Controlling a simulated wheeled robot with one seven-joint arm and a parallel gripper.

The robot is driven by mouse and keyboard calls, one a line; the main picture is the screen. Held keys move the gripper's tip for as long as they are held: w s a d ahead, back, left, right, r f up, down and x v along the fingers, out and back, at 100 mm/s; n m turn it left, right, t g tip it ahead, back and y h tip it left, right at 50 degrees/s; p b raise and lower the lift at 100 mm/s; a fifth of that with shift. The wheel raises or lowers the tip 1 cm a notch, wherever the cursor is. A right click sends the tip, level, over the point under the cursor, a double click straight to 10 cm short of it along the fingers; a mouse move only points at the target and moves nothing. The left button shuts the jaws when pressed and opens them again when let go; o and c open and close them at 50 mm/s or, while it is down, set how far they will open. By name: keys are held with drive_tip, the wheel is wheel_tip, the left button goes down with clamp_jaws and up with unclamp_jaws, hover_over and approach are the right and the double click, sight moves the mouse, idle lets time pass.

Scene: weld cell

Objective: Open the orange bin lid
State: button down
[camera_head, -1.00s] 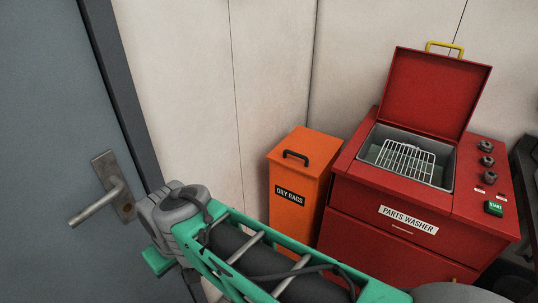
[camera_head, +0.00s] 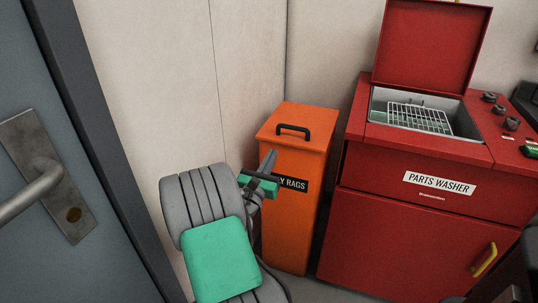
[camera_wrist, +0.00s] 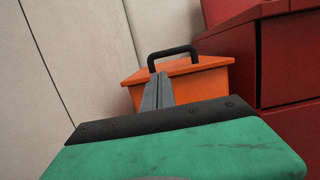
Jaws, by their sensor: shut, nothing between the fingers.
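The orange bin (camera_head: 285,226) stands upright on the floor, with a label partly hidden by my gripper. Its orange lid (camera_head: 296,123) is closed, with a black handle (camera_head: 294,132) on top. In the wrist view, the lid (camera_wrist: 190,69) and its black handle (camera_wrist: 173,53) are just beyond my fingers. My gripper (camera_head: 270,157) is in front of the bin's upper front, a little below the lid's top. Its fingers (camera_wrist: 158,78) are together and empty, pointing toward the handle. I cannot tell the exact gap between fingertips and handle.
A red parts washer (camera_head: 401,223) stands close to the right of the bin, its red lid (camera_head: 432,41) raised and a wire rack (camera_head: 420,117) inside. A pale wall (camera_head: 170,80) is behind and left. A grey door with a lever handle (camera_head: 40,185) is at far left.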

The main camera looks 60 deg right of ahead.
sight(281, 141)
drive_tip(key=p+x, duration=0.1)
drive_tip(key=x, duration=0.8)
drive_tip(key=shift+r, duration=0.1)
